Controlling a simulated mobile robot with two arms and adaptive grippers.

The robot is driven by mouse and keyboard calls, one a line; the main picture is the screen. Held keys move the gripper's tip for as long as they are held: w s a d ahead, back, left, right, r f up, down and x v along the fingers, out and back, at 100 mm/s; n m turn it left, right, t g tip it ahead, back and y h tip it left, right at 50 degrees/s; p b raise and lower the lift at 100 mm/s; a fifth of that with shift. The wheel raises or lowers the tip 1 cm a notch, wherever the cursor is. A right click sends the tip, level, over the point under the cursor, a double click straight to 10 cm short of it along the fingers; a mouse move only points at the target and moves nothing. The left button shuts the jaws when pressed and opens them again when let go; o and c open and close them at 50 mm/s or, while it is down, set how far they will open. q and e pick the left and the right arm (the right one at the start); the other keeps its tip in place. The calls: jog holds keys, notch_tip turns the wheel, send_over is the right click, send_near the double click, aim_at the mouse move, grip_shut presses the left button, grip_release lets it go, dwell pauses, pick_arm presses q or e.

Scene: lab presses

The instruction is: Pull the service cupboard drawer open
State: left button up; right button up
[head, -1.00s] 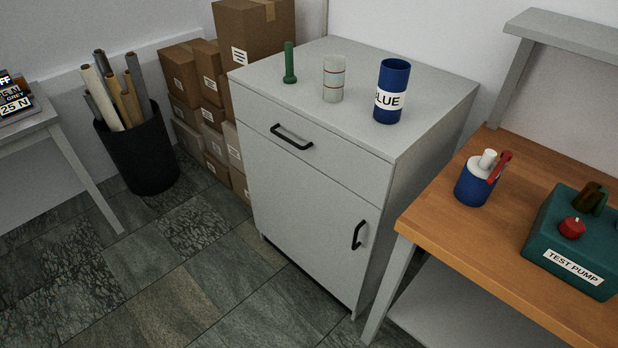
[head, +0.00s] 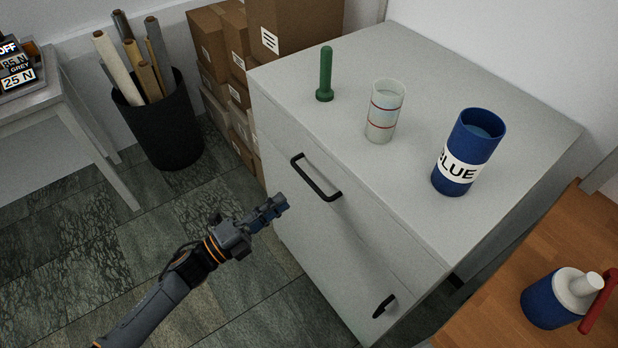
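The grey service cupboard (head: 345,262) stands in the middle of the head view. Its drawer (head: 362,222) is at the top of the front and looks shut, with a black bar handle (head: 316,178). The cupboard door below has its own black handle (head: 384,306). My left gripper (head: 282,203) is in front of the cupboard, below and left of the drawer handle, apart from it. Its fingers are small and seen side-on, so I cannot tell if they are open. My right gripper is not in view.
A green pestle-like tool (head: 325,76), a clear beaker (head: 384,112) and a blue "BLUE" canister (head: 467,152) stand on the cupboard top. A wooden bench (head: 500,312) with a blue bottle (head: 552,298) is at right. Stacked boxes (head: 222,60) and a black bin (head: 163,125) stand left.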

aim_at(309, 180)
pick_arm(q)
jog(key=shift+p+x, duration=0.8)
jog(key=shift+x, duration=4.05)
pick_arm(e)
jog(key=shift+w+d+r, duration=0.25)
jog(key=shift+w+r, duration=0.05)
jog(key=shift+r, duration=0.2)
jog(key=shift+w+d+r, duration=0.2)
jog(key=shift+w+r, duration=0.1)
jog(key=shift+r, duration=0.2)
pick_arm(q)
jog(key=shift+f, duration=0.15)
jog(key=shift+a, duration=0.1)
grip_shut()
